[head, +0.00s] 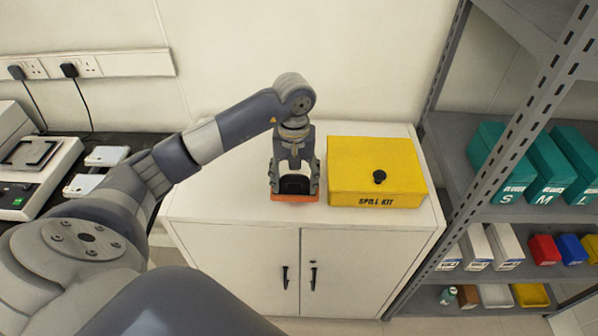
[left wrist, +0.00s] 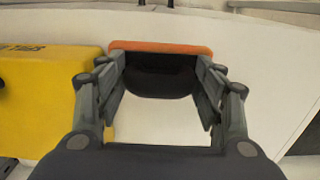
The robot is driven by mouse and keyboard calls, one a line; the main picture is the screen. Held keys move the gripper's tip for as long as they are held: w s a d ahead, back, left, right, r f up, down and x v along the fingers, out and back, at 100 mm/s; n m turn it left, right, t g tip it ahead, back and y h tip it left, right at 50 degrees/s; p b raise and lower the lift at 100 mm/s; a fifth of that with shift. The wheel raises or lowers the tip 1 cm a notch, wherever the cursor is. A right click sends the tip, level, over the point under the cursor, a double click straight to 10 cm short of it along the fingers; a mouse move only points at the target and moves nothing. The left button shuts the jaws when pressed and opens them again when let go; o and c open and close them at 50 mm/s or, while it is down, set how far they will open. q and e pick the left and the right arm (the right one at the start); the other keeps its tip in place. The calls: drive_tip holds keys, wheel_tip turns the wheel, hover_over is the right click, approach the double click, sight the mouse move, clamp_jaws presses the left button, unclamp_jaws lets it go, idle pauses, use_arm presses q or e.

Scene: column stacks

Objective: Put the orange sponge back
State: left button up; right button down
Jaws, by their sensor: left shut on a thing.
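The orange sponge (head: 295,198) is at the front part of the white cabinet top (head: 232,205), left of the yellow spill kit box (head: 377,172). My left gripper (head: 294,184) points down and is shut on the sponge. In the left wrist view the sponge (left wrist: 160,47) shows as an orange strip beyond a dark part, between the fingers of my left gripper (left wrist: 160,75). I cannot tell whether the sponge touches the cabinet top. My right gripper is not in view.
A grey shelf rack (head: 505,140) stands at the right with teal boxes (head: 503,160) and small coloured bins (head: 543,249). A dark bench with a scale (head: 38,160) is at the left. The cabinet top left of my gripper is clear.

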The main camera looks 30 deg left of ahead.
sight(299, 178)
use_arm(q)
drive_tip(key=shift+w+a, duration=0.2)
drive_tip(key=shift+w, duration=0.45)
drive_tip(key=shift+w+a, duration=0.2)
drive_tip(key=shift+w, duration=0.4)
drive_tip(key=shift+w+a+f+p, duration=0.15)
drive_tip(key=shift+w+a+p, duration=0.15)
drive_tip(key=shift+w+p, duration=0.35)
wheel_tip(299, 178, down, 3)
drive_tip(key=shift+r+p, duration=0.2)
drive_tip(key=shift+p, duration=0.4)
drive_tip(key=shift+f, duration=0.65)
drive_tip(key=o, duration=1)
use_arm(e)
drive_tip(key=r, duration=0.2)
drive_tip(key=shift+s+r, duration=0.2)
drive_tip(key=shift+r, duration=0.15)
